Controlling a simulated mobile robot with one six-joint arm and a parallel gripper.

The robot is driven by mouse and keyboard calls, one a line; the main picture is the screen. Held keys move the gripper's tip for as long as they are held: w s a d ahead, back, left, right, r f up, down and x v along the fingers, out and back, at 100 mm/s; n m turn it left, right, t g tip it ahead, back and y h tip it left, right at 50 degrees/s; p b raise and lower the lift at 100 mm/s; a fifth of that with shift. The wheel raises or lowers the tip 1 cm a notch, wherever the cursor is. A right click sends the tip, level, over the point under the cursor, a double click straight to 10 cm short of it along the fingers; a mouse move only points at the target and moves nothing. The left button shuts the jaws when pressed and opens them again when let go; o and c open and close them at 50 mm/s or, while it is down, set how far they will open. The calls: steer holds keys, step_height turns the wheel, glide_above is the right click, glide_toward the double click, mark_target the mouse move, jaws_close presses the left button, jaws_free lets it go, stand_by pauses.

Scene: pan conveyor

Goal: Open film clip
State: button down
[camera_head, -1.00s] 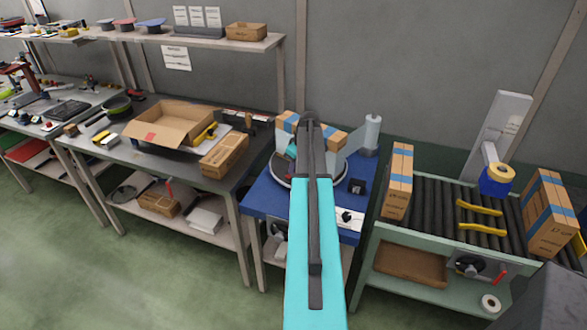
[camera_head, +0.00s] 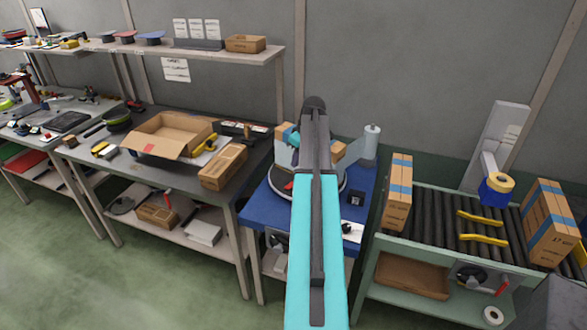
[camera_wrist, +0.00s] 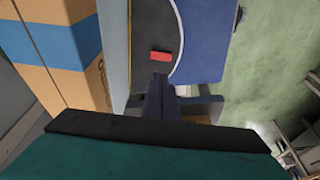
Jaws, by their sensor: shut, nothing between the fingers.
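I cannot make out the film clip for certain. The film roll (camera_head: 371,140) stands upright at the back right of the blue table (camera_head: 257,215), with a sheet of clear film hanging to its left. The dark turntable (camera_head: 277,183) with a pale rim is partly hidden behind my arm. In the wrist view a small red block (camera_wrist: 161,56) lies on the dark turntable (camera_wrist: 146,35). My gripper (camera_wrist: 160,82) is shut and empty, its tips just below the red block in the picture. In the head view my arm hides most of the gripper.
A blue-banded carton (camera_wrist: 62,45) stands close at the left in the wrist view. A small black device (camera_head: 356,198) sits on the blue table's right side. The roller conveyor (camera_head: 440,205) with cartons is to the right; a workbench (camera_head: 95,160) is to the left.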

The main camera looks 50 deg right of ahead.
steer(key=shift+b+v, duration=0.4)
steer(key=shift+v, duration=1.35)
steer(key=shift+d+f+b, duration=0.1)
steer(key=shift+b, duration=0.25)
steer(key=b, duration=0.1)
steer(key=d+b, duration=0.1)
steer(key=shift+w+b, duration=0.25)
steer(key=shift+b, duration=0.1)
